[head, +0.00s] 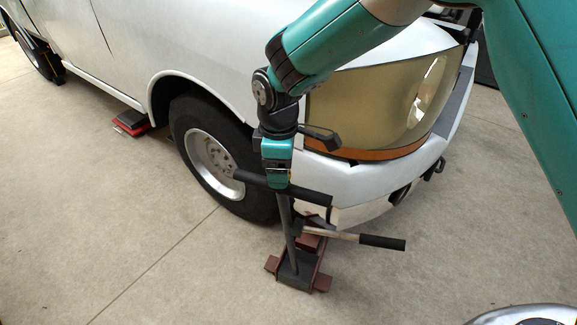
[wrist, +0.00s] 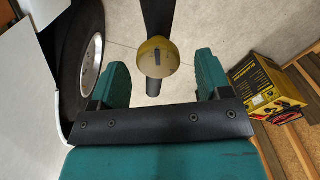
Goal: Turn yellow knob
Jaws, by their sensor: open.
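No contact with the knob shows. In the head view my gripper (head: 277,184) points down over the handle, and the knob is hidden there.
A side lever (head: 350,237) sticks out right of the pole. A red and grey pad (head: 132,122) lies behind the wheel. A yellow charger box (wrist: 258,83) is at the wrist view's right. Floor in front is clear.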

